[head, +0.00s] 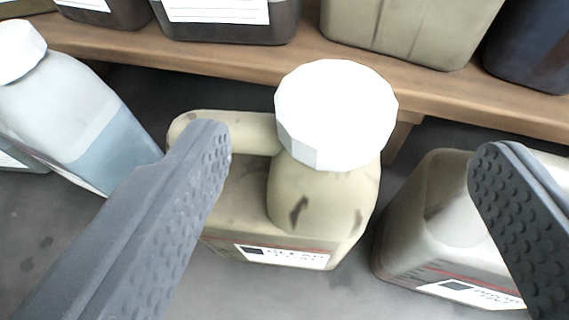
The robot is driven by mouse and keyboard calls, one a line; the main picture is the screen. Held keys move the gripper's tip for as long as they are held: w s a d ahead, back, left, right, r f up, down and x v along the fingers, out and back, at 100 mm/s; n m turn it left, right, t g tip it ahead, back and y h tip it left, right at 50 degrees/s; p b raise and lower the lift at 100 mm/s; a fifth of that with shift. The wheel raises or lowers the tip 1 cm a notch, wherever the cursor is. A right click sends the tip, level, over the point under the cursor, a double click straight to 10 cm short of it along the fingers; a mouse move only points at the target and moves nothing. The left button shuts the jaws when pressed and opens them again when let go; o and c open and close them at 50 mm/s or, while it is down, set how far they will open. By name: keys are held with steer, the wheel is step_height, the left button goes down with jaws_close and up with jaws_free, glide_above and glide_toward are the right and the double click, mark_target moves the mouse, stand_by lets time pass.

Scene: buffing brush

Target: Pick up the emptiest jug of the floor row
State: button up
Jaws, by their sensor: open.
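A beige jug (325,195) with a large white cap (337,112) and a side handle stands on the floor in the middle, with a label low on its front. My gripper (352,150) is open, one finger on each side of this jug's neck and cap in the picture. I cannot tell whether either finger touches it. At left, a translucent jug (70,110) with a white cap shows blue liquid in its lower part. At right, another pale jug (425,235) is partly hidden by my right finger. The fill of the two beige jugs is hard to tell.
A wooden shelf (215,58) runs across the back above the floor row. It bears dark containers (225,22), a beige container (405,30) and a dark blue one (530,50). The grey floor (40,240) shows bare at the lower left.

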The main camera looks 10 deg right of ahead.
mark_target(334, 123)
steer(key=shift+a+b+x, duration=0.2)
steer(key=shift+b+x, duration=0.8)
steer(key=shift+x, duration=1.95)
steer(key=shift+w, duration=0.15)
steer(key=c, duration=1.4)
